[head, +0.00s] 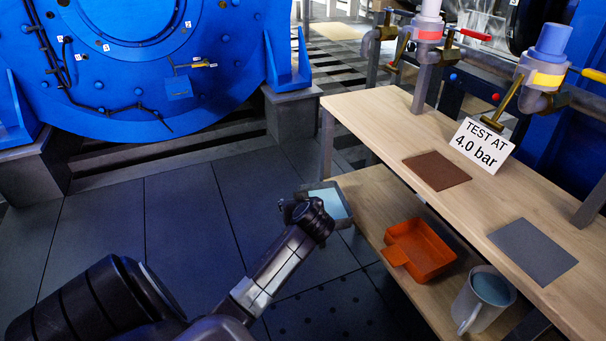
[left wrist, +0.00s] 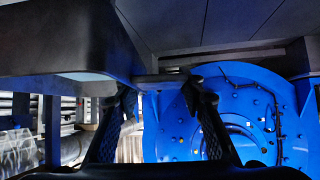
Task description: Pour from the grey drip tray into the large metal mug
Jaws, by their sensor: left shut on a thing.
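My left gripper (head: 298,210) is shut on the grey drip tray (head: 343,222) at its near left side, partly hidden by my wrist. The tray has a pale blue surface inside and is held beside the left edge of the lower shelf. In the left wrist view the dark tray (left wrist: 60,35) fills the upper left, and its grip part runs between the fingers (left wrist: 160,85). The large light grey mug (head: 478,316) stands upright on the lower shelf at bottom right, handle toward the left, with a blue-grey surface inside. The tray is apart from the mug. My right gripper is out of view.
An orange tray (head: 428,252) sits on the lower shelf (head: 369,191) between the drip tray and the mug. The upper shelf (head: 385,121) overhangs at right, with a brown mat (head: 436,171), grey mat (head: 533,252), sign (head: 483,147) and valves. The floor at left is clear.

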